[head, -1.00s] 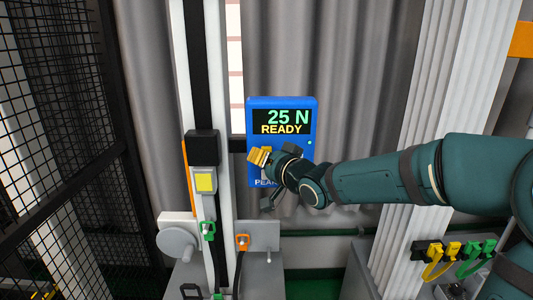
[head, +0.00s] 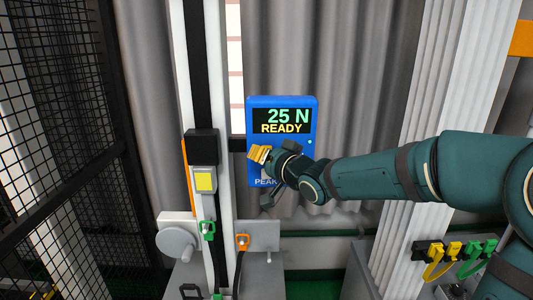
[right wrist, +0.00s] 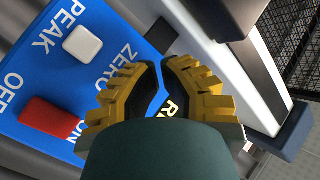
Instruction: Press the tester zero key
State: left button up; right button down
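The blue tester (head: 312,150) hangs beside the tall rail, its display reading 25 N READY. My right gripper (head: 257,154) is in front of the tester's lower left face, with its yellow fingers together. In the right wrist view the gripper (right wrist: 163,66) looks shut and empty, its tips close over the panel beside the ZERO label (right wrist: 120,62). The zero key itself is hidden behind the fingers; I cannot tell whether they touch it. A white key (right wrist: 82,43) by the PEAK label and a red OFF/ON switch (right wrist: 52,117) show clear of the fingers. My left gripper is out of view.
A black mesh fence (head: 70,110) is at the far left. Yellow and green clips (head: 453,248) hang at the lower right. A grey curtain is behind.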

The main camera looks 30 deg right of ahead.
jog(key=shift+w+d, duration=0.25)
jog(key=shift+w, duration=0.15)
dwell(0.8)
jog(key=shift+s+a+b, duration=0.5)
jog(key=shift+s+b, duration=0.05)
jog(key=shift+s, duration=0.25)
jog(key=s+a, duration=0.1)
jog(key=s+b, duration=0.1)
jog(key=s+a, duration=0.1)
jog(key=s, duration=0.1)
jog(key=shift+s+a+b, duration=0.1)
jog(key=shift+a+b, duration=0.2)
dwell(0.7)
